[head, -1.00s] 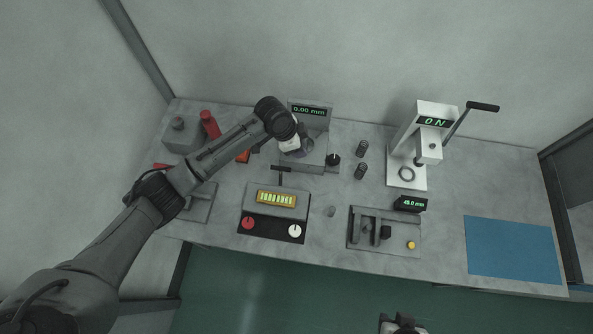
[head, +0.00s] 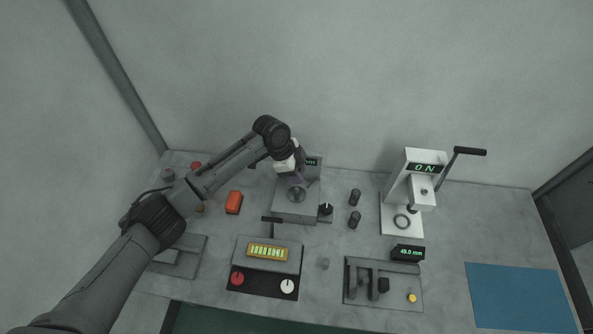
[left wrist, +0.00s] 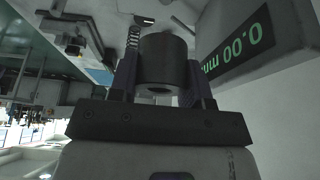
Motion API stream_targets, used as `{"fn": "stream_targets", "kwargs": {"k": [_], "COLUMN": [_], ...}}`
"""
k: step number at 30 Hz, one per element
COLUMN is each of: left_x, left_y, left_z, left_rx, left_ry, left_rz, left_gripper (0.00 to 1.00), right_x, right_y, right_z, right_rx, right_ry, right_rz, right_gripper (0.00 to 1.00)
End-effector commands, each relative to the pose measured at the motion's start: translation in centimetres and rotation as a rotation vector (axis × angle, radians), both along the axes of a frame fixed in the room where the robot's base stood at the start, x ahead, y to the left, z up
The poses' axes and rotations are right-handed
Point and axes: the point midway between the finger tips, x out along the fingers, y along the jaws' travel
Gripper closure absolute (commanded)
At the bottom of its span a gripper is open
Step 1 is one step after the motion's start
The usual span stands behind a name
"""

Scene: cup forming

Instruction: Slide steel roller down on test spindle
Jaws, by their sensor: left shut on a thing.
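My left gripper (head: 297,180) is over the grey test station (head: 283,213) with the small display. In the left wrist view its two fingers (left wrist: 162,85) are shut on the steel roller (left wrist: 163,58), a dark grey cylinder with a hole in its end. In the head view the roller (head: 296,195) shows as a round grey shape just below the fingers. The test spindle is not clearly seen, so I cannot tell how far the roller sits on it. The display (left wrist: 234,49) reads 0.00 mm. My right gripper is out of view.
Two dark cylinders (head: 354,219) stand right of the station, past a black knob (head: 326,209). A white press (head: 402,215) with a lever stands further right. A control box (head: 267,254) is in front. The blue mat (head: 528,300) at right is empty.

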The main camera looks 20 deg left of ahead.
Motion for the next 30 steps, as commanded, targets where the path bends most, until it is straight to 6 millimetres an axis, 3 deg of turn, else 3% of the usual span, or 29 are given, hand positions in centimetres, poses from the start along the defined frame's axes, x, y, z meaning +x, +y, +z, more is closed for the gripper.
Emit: {"fn": "stream_targets", "kwargs": {"k": [7,21,30], "left_x": [0.0,0.0,0.0], "left_y": [0.0,0.0,0.0], "left_z": [0.3,-3.7,-4.8], "left_rx": [-0.004,-0.004,-0.003], "left_ry": [0.0,0.0,-0.001], "left_rz": [0.002,0.002,0.002], "left_gripper": [0.81,0.81,0.81], "right_x": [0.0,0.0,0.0], "right_y": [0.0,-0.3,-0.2], "right_z": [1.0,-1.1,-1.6], "right_rx": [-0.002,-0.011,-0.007], "right_ry": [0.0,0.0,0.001], "right_rz": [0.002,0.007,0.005], "right_gripper": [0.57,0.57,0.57]}}
